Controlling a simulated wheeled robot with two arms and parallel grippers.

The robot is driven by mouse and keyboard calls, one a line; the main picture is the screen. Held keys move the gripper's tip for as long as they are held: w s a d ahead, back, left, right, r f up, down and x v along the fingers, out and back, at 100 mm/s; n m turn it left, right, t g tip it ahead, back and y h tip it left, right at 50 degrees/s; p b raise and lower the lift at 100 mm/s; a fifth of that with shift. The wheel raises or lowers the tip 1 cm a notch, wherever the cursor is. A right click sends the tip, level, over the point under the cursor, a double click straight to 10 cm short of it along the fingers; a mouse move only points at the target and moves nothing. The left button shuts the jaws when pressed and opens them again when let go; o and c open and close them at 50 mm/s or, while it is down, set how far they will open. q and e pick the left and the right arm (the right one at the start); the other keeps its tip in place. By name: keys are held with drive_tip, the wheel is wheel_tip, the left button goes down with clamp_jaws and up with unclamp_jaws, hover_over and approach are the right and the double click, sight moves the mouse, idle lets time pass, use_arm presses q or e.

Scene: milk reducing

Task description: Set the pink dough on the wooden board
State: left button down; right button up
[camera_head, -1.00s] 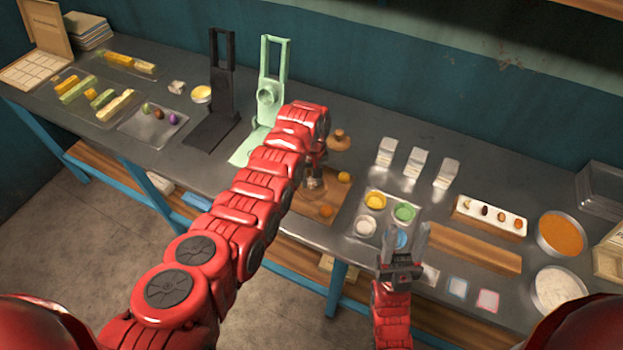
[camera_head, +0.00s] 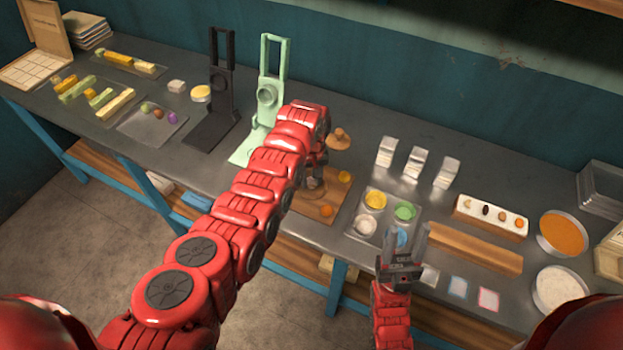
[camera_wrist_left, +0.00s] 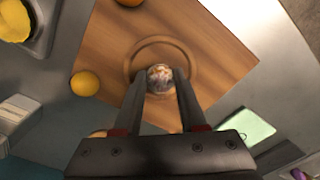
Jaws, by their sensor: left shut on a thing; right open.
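My left gripper (camera_wrist_left: 160,84) is shut on a small marbled ball (camera_wrist_left: 160,76), pale with pinkish and dark patches, the likely pink dough. In the left wrist view the ball lies inside a round ring (camera_wrist_left: 186,50) on the wooden board (camera_wrist_left: 110,40). I cannot tell whether it touches the wood. In the head view my left arm partly hides the gripper and the wooden board (camera_head: 335,196). An orange ball (camera_head: 326,210) and a yellow-orange ball (camera_head: 345,177) are on the board. My right gripper (camera_head: 403,240) is open and empty, near the tray of colours.
A tray (camera_head: 383,213) of coloured bowls stands right of the board, and a round wooden piece (camera_head: 339,140) behind it. A green press (camera_head: 268,100) and a black press (camera_head: 217,100) stand left. White cartons (camera_head: 413,163) and a long wooden block (camera_head: 475,249) are right.

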use_arm(q)
drive_tip(key=shift+f, duration=0.2)
idle(0.3)
unclamp_jaws()
idle(0.3)
drive_tip(key=shift+r, duration=0.2)
drive_tip(key=shift+r+p, duration=0.5)
drive_tip(key=shift+r, duration=0.55)
drive_tip(key=shift+r+p, duration=0.65)
drive_tip(key=shift+r, duration=1.65)
